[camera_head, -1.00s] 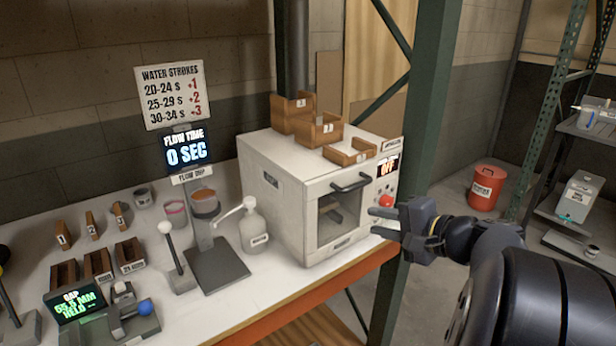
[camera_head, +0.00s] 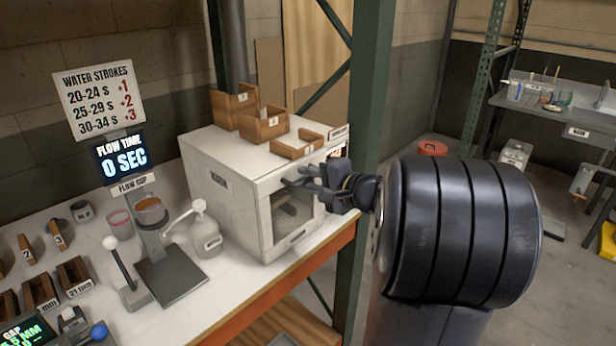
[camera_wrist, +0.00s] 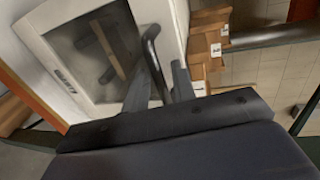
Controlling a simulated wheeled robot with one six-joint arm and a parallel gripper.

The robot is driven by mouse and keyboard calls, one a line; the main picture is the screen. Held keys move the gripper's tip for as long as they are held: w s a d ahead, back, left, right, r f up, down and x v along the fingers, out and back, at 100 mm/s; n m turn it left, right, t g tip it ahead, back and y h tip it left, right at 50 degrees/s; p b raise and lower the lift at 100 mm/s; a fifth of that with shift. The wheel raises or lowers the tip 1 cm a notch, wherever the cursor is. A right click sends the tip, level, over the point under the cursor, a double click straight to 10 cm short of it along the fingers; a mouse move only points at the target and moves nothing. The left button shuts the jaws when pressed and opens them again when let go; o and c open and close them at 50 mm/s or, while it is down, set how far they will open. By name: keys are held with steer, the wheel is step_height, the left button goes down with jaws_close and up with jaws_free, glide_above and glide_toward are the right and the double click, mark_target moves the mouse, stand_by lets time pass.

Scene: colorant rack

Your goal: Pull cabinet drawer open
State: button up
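The white cabinet (camera_head: 232,205) stands on the bench in the head view. Its windowed front (camera_head: 292,212) faces right and looks shut. My gripper (camera_head: 293,176) is at the upper part of this front and covers the handle there. In the wrist view, the dark bar handle (camera_wrist: 152,45) runs up from between the two fingers of my gripper (camera_wrist: 160,70). The fingers are apart, one on each side of the handle, with gaps visible. Whether either finger touches it, I cannot tell. The windowed front also shows in the wrist view (camera_wrist: 38,45).
Wooden bins (camera_head: 264,125) sit on top of the cabinet. A white pump bottle (camera_head: 206,235) and a flow cup stand (camera_head: 172,275) are to its left. A green post (camera_head: 367,110) rises close behind my gripper. The floor to the right has open room.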

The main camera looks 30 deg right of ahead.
steer(key=shift+w+a+f, duration=0.1)
steer(key=shift+w, duration=0.2)
steer(key=shift+c, duration=0.4)
jaws_close()
